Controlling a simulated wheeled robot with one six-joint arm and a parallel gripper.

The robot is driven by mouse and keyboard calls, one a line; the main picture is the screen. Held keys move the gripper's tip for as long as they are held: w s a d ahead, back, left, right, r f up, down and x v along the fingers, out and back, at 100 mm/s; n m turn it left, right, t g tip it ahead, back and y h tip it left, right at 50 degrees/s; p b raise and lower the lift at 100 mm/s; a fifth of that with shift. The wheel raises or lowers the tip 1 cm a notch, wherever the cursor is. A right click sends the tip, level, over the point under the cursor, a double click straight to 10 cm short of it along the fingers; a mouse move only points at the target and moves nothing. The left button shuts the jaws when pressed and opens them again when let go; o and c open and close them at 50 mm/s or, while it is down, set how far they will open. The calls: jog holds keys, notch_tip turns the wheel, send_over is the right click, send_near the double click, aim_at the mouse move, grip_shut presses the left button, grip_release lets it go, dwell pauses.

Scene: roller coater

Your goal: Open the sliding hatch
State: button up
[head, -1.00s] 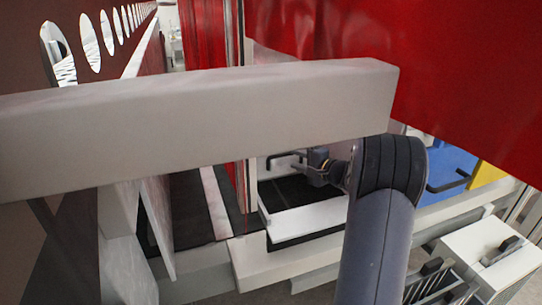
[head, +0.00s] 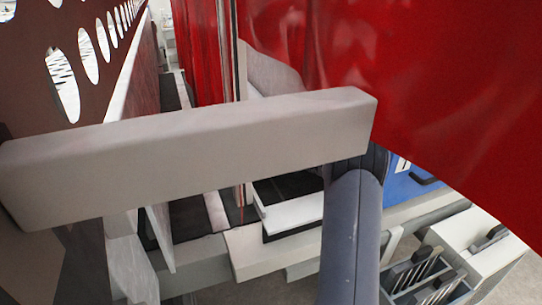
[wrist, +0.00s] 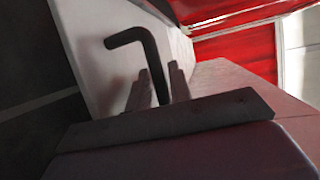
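In the wrist view a black bent bar handle (wrist: 130,38) stands out from a pale panel (wrist: 90,45), which looks like the hatch. The two grey fingers of my gripper (wrist: 160,88) are on either side of the handle, with its lower part between them. The gap is about as wide as the bar; I cannot tell whether the fingers press on it. In the head view my gripper and the handle are hidden behind a grey beam and my arm.
The long grey beam (head: 190,150) crosses the head view in front of my arm. A large red panel (head: 440,90) fills the upper right. A white-edged ledge (head: 295,213) with dark surface lies below the beam. A white box (head: 475,240) and black-handled racks stand at lower right.

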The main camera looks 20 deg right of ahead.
aim_at(268, 144)
grip_shut()
jog(key=shift+r, duration=0.1)
jog(key=shift+w, duration=0.1)
jog(key=w+b, duration=0.1)
jog(key=w, duration=0.8)
jog(key=shift+w+d+r+b, duration=0.1)
jog(key=shift+w+b, duration=0.25)
grip_release()
jog(key=o, duration=0.3)
jog(key=shift+o, duration=0.2)
